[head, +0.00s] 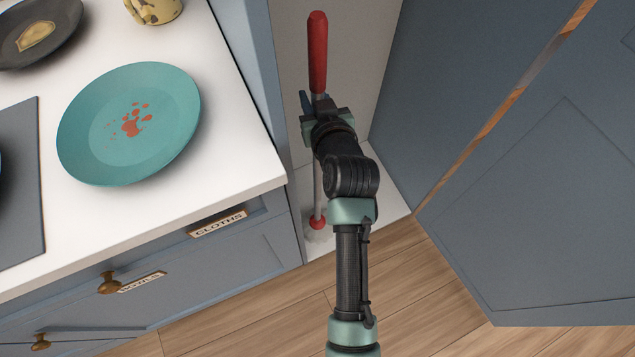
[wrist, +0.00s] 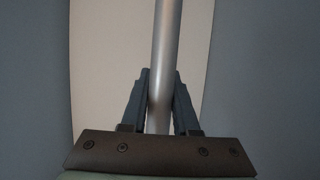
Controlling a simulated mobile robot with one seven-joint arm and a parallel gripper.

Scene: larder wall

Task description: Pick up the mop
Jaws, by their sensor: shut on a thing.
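The mop stands upright in a narrow white-floored recess in the head view, with a red handle grip (head: 317,50) at the top, a grey shaft (head: 318,190) and a red collar above a pale head (head: 318,234) at the bottom. My gripper (head: 312,97) is at the shaft just below the red grip. In the wrist view my gripper (wrist: 159,100) has its two dark fingers closed on either side of the metal shaft (wrist: 166,45). My arm hides part of the shaft. I cannot tell whether the mop head touches the recess floor.
A white counter (head: 235,150) on the left holds a teal plate (head: 165,125) with red spots, a dark plate (head: 40,40) and a yellow mug (head: 153,8). Drawers with knobs are below it. A blue-grey door panel (head: 560,190) stands on the right. Wooden floor (head: 250,310) lies clear in front.

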